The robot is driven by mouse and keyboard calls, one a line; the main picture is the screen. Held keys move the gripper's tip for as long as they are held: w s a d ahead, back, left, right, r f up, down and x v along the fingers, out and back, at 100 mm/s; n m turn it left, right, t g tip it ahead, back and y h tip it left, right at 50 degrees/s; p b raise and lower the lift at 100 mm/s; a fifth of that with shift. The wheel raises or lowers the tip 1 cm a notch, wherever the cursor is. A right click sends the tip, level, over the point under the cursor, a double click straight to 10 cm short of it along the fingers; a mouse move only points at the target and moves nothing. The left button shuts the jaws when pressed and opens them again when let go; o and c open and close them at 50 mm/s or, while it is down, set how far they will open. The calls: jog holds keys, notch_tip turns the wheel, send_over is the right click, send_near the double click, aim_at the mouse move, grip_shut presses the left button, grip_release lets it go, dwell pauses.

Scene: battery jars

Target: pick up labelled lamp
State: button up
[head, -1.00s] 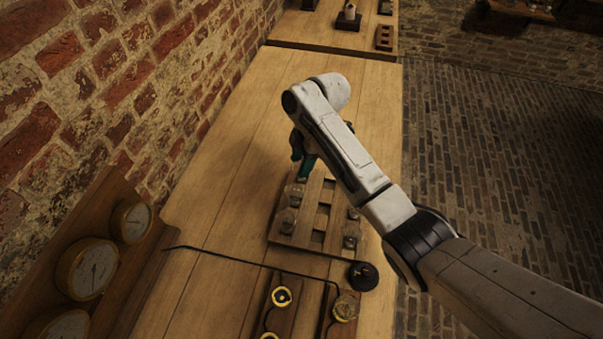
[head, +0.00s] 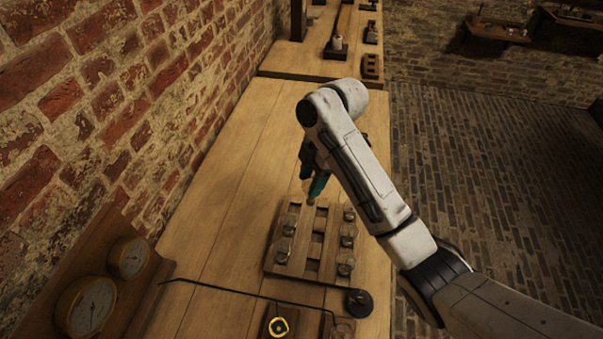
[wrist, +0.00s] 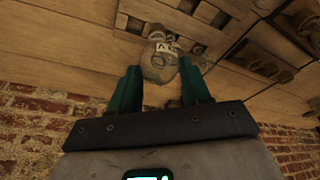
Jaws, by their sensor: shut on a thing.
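The labelled lamp (wrist: 158,62) is a round glass bulb with a white tag marked with a dark letter. In the wrist view it sits between the tips of my gripper (wrist: 160,72), which is shut on it. In the head view my gripper (head: 316,183) has teal fingers pointing down at the far edge of the wooden lamp rack (head: 312,268). The lamp shows there only as a small pale shape (head: 311,199) below the fingertips. I cannot tell whether it is clear of the rack. My forearm hides part of the bench to the right.
Several other glass lamps stand in the rack, on its left (head: 289,226) and right (head: 348,235) sides. A black rod with a round dark knob (head: 359,302) lies in front. Brass-ringed gauges (head: 86,305) stand at left by the brick wall. The bench left of the rack is clear.

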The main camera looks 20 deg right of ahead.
jog(key=s+d+r+p, duration=0.3)
jog(key=s, duration=0.4)
jog(key=shift+s+d+r, duration=0.25)
jog(key=shift+s+d, duration=0.05)
jog(key=shift+d, duration=0.1)
